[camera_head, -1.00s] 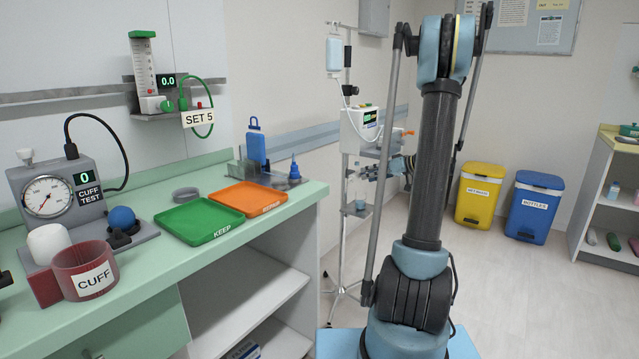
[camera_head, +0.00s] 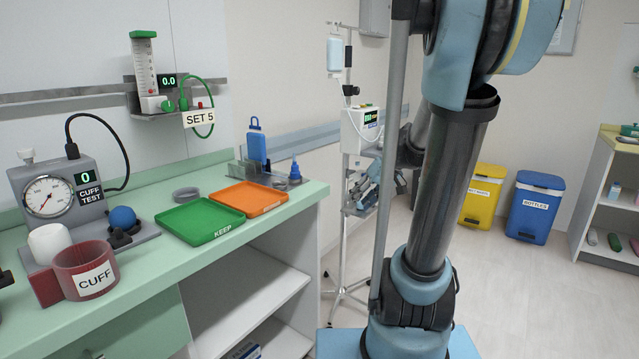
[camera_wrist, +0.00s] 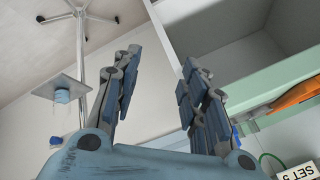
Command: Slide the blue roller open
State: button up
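The drip stand (camera_head: 343,235) stands beyond the counter's right end, with a pale blue bag (camera_head: 335,55) at its top and a white tube running down to a white box (camera_head: 362,130) with a lit display. A small dark clamp (camera_head: 350,90) sits on the pole. I cannot clearly make out a blue roller on the tube. My gripper (camera_head: 364,190) is in front of the stand, below the box, partly behind my arm. In the wrist view its fingers (camera_wrist: 162,62) are apart with nothing between them.
The counter (camera_head: 290,215) at left holds a green tray (camera_head: 200,222), an orange tray (camera_head: 250,199) and a blue bottle (camera_head: 256,142). Yellow and blue bins (camera_head: 535,208) stand behind. Floor between is clear.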

jog(key=s+d+f+m+h, duration=0.1)
jog(key=s+d+f+h, duration=0.1)
jog(key=s, duration=0.4)
jog(key=s+d+f+m+h, duration=0.1)
jog(key=s+f+h, duration=0.1)
jog(key=s+f, duration=0.2)
jog(key=s+d+f+m+h, duration=0.1)
jog(key=s+d+f, duration=0.1)
jog(key=s, duration=0.8)
jog(key=shift+s+d+f+g+h, duration=0.25)
jog(key=shift+d+f+g+h, duration=0.1)
jog(key=shift+f+g+h, duration=0.05)
